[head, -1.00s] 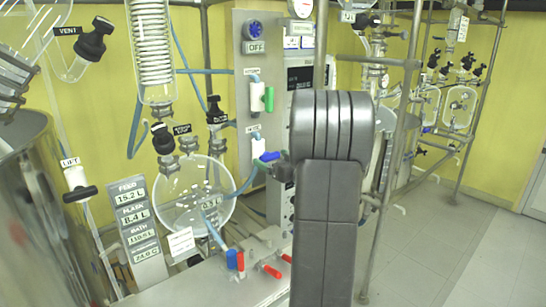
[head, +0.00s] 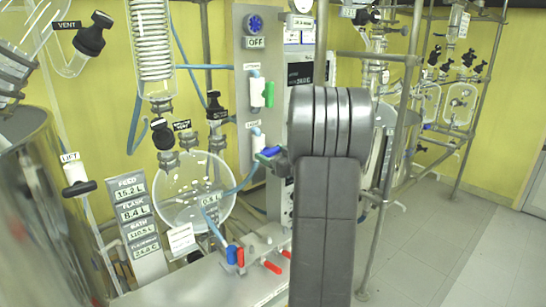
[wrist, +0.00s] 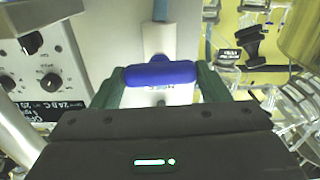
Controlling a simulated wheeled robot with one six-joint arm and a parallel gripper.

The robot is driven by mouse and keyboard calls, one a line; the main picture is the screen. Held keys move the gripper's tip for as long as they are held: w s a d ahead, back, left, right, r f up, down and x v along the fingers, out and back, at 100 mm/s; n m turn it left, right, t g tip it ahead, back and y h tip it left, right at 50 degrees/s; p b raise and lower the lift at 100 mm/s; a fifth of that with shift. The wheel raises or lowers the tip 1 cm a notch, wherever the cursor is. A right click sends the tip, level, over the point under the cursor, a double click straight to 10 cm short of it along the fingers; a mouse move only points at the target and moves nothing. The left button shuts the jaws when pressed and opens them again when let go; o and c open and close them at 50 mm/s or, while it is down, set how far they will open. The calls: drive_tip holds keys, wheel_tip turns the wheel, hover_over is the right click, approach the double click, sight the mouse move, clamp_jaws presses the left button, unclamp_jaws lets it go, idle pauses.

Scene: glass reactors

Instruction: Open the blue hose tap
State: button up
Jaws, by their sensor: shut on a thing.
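The blue hose tap is a white valve body (head: 258,143) with a blue handle (head: 267,153), low on the grey panel. In the wrist view the blue handle (wrist: 160,73) lies crosswise over the white body (wrist: 168,40), below a blue hose (wrist: 160,10). My gripper (wrist: 160,84) is shut on the handle, with one green finger at each end of it. In the head view my arm hides most of the gripper; only a bit of it (head: 283,160) shows beside the handle.
A second white tap with a green handle (head: 269,94) sits above on the panel (head: 243,60). A round glass flask (head: 180,215) stands to the left. Red-handled valves (head: 271,267) sit below. A metal post (head: 400,130) stands right of my arm. Floor at right is clear.

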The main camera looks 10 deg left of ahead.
drive_tip(key=n+b, duration=0.2)
drive_tip(key=b, duration=0.1)
drive_tip(key=shift+f+n, duration=0.25)
drive_tip(key=shift+n, duration=0.15)
drive_tip(key=n+b, duration=0.4)
drive_tip(key=b, duration=0.1)
drive_tip(key=shift+n, duration=0.3)
drive_tip(key=n+b, duration=0.4)
drive_tip(key=shift+s, duration=0.1)
drive_tip(key=n+b, duration=0.3)
drive_tip(key=n, duration=0.2)
drive_tip(key=shift+r+b, duration=0.1)
drive_tip(key=shift+b, duration=0.2)
drive_tip(key=o, duration=1)
